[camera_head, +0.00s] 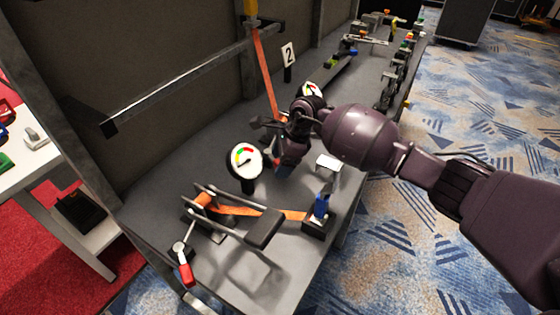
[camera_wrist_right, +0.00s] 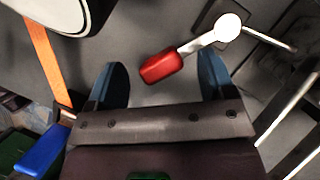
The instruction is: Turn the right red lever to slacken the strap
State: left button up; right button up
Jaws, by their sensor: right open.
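In the right wrist view a red lever handle (camera_wrist_right: 161,66) on a silver arm with a round pivot (camera_wrist_right: 228,27) lies ahead, in the gap between my two blue fingertips. My right gripper (camera_wrist_right: 163,82) is open and not closed on it; whether a finger touches it I cannot tell. In the head view my right gripper (camera_head: 284,168) points down at the bench beside a gauge (camera_head: 245,160), and hides the lever beneath it. Another red lever (camera_head: 185,274) sits at the front left. An orange strap (camera_head: 265,75) runs down behind my gripper. My left gripper is not in view.
A second orange strap (camera_head: 262,211) runs across the near bench to a blue-topped fitting (camera_head: 321,206). A metal rail (camera_head: 185,80) projects at the left. The carpeted floor (camera_head: 470,120) at the right is open.

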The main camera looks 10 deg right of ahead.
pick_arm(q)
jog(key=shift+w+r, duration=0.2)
pick_arm(e)
jog(key=shift+a+f, duration=0.1)
jog(key=shift+f, duration=0.1)
